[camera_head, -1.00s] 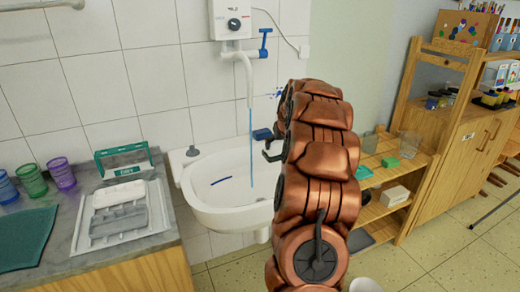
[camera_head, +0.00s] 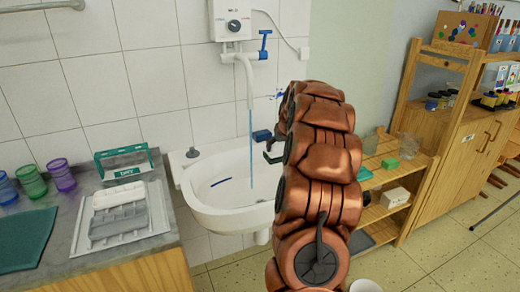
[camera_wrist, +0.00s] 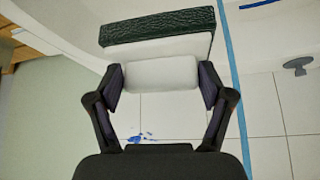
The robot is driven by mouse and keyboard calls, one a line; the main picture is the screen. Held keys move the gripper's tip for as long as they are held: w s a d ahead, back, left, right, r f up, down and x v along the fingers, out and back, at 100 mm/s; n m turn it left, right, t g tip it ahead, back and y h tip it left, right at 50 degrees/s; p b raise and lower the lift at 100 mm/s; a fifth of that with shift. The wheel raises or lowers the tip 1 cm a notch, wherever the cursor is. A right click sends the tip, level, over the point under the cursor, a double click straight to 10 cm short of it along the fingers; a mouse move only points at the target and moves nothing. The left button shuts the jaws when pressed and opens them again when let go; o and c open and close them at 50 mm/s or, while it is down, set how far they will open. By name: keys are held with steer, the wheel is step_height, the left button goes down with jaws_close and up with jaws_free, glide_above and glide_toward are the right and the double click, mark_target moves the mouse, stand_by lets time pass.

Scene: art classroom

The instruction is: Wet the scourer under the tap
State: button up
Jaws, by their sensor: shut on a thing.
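In the wrist view my gripper (camera_wrist: 160,78) is shut on the scourer (camera_wrist: 160,27), a pale block with a dark green rough face. The blue water stream (camera_wrist: 233,70) passes just right of the scourer there, with a narrow gap in the picture. In the head view the white tap (camera_head: 243,56) with its blue handle (camera_head: 264,45) runs a thin blue stream (camera_head: 251,140) into the white basin (camera_head: 207,214). Dark fingers of my gripper (camera_head: 272,150) show right of the stream, over the basin's right side.
A wooden shelf (camera_head: 430,165) stands at the right.

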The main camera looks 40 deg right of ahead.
stand_by(0.4)
steer(key=s+d+r, duration=0.1)
steer(key=s+r, duration=0.3)
steer(key=shift+s+d+b, duration=0.35)
steer(key=shift+s, duration=0.05)
stand_by(0.3)
